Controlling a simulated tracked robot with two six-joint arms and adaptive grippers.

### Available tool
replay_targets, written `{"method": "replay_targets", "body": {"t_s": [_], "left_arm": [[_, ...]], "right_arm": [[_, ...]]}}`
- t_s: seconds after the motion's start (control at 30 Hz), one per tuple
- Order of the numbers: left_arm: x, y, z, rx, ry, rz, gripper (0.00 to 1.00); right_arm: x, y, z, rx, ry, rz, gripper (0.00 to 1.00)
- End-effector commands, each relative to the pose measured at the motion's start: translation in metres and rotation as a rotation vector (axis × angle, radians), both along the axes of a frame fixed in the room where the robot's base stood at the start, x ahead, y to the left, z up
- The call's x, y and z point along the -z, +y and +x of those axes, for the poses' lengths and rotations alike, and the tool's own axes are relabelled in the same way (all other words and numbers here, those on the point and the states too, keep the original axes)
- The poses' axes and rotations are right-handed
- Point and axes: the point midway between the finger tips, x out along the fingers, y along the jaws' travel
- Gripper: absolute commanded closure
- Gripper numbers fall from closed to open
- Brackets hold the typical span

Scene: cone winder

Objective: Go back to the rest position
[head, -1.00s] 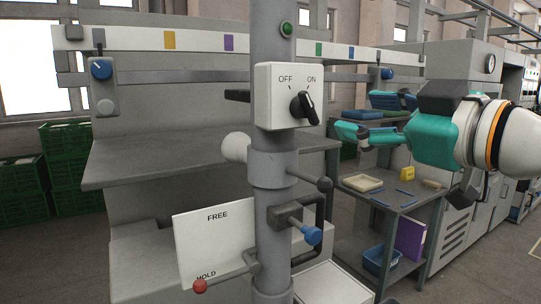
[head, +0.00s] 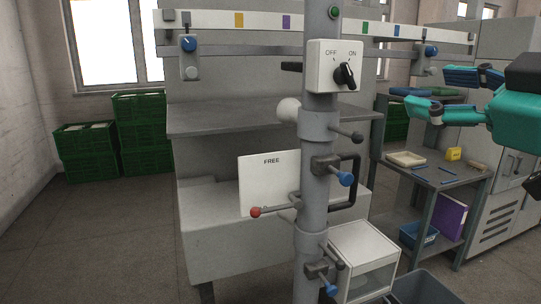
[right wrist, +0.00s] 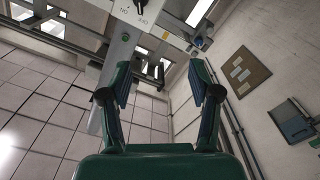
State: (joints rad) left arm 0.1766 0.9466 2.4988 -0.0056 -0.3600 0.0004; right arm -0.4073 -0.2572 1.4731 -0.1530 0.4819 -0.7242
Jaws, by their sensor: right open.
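My right gripper (head: 422,96), teal with dark blue finger pads, reaches in from the right edge in the head view. Its fingers are apart with nothing between them. It is to the right of the grey post (head: 314,180) and clear of it. In the right wrist view the two fingers (right wrist: 162,100) are spread and empty. The white switch box (head: 335,66) on the post has a black knob turned toward ON. It also shows upside down at the top of the right wrist view (right wrist: 145,12). My left gripper is not in view.
A shelf cart with a cream tray (head: 406,159) and a yellow block (head: 454,153) stands at right. Green crates (head: 139,120) are stacked at left. The left floor is clear.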

Motion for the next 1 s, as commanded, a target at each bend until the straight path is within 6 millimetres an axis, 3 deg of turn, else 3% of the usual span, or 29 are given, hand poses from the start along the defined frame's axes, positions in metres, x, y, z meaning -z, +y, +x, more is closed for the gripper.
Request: {"method": "replay_targets", "body": {"t_s": [0.17,0.37,0.57,0.67,0.77,0.9,1.0], "left_arm": [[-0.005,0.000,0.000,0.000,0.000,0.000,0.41],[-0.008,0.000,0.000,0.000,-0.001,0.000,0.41],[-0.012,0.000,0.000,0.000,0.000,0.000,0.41],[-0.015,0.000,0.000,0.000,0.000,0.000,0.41],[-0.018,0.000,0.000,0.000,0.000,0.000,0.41],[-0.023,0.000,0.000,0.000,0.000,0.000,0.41],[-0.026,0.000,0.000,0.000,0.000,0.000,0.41]], "right_arm": [[0.019,-0.009,0.025,0.039,0.059,-0.018,0.38],[0.058,-0.007,0.061,0.061,0.155,-0.048,0.38],[0.123,0.000,0.099,0.066,0.296,-0.088,0.38],[0.170,0.005,0.119,0.065,0.393,-0.109,0.38],[0.237,0.010,0.138,0.061,0.522,-0.130,0.38],[0.345,0.016,0.150,0.055,0.723,-0.132,0.38],[0.422,0.020,0.144,0.056,0.866,-0.113,0.38]]}}
